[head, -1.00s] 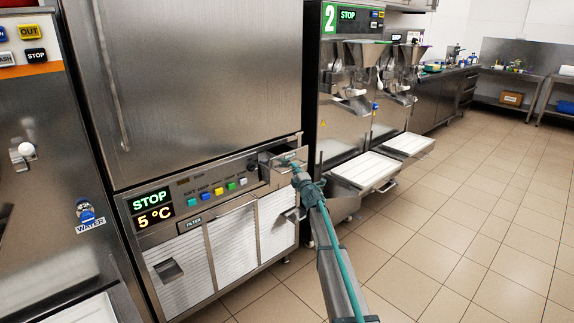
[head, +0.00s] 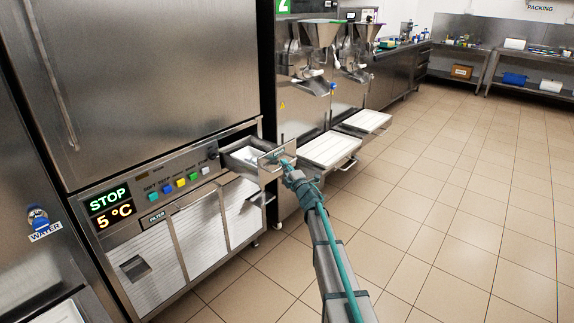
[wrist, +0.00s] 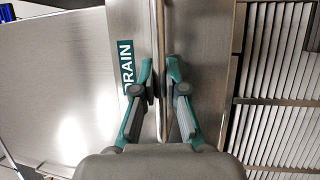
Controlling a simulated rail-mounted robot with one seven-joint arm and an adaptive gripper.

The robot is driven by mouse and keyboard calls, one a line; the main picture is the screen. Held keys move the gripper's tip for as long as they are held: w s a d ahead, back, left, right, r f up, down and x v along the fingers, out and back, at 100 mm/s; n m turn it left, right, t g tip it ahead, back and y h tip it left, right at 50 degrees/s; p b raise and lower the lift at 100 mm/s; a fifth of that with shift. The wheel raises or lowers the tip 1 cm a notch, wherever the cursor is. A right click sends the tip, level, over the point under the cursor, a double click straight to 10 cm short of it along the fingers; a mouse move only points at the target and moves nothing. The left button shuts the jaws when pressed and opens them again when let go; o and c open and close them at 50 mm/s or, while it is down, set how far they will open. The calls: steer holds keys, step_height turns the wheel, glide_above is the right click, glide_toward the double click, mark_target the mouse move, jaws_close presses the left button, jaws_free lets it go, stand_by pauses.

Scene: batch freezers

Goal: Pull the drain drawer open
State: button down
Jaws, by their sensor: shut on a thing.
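The drain drawer (head: 243,152) is a small steel drawer at the right end of the control panel, and it stands part way out of the cabinet. Its open top and pale inside show in the head view. My gripper (head: 283,161) is at the drawer's front. In the wrist view my gripper (wrist: 160,87) has its two teal fingers closed on either side of a thin upright metal edge, next to the teal DRAIN label (wrist: 127,68). The exact part of the drawer between the fingertips is partly hidden by the pads.
The control panel (head: 150,187) with STOP and 5 °C displays is left of the drawer. Louvred filter panels (head: 148,265) lie below. White trays (head: 328,149) jut out from the machines to the right. The tiled floor (head: 440,190) in front is clear.

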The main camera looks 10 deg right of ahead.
steer(key=c, duration=1.2)
jaws_free()
steer(key=v, duration=1.2)
